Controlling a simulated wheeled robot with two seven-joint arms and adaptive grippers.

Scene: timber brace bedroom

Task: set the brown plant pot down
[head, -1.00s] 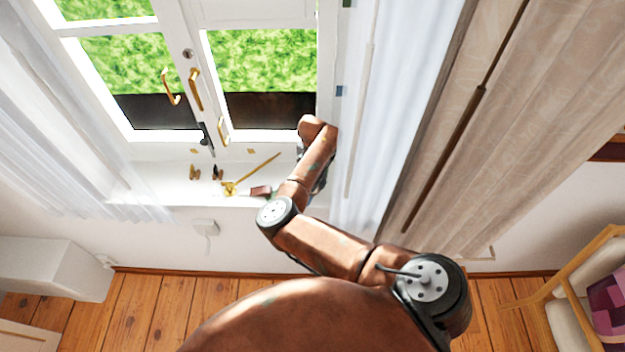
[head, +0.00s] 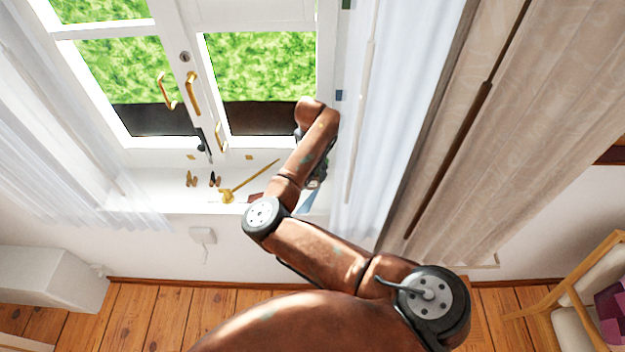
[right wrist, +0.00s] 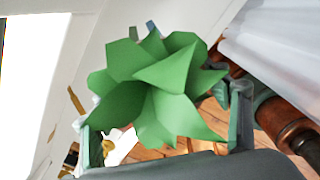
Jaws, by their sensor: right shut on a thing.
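A green leafy plant (right wrist: 160,85) fills the middle of the right wrist view, between the fingers of my right gripper (right wrist: 163,120). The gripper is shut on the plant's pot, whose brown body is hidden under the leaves. In the head view my right arm reaches to the window sill (head: 150,188), and its own links hide most of the gripper and the plant. A small reddish-brown patch (head: 256,197) shows beside the arm at the sill's front edge; I cannot tell whether it is the pot. My left gripper is not in view.
A brass long-stemmed item (head: 232,195) lies on the sill left of my arm, with small brown figures (head: 191,179) farther left. Window handles (head: 192,92) stick out above. A sheer curtain (head: 385,120) hangs close on the right.

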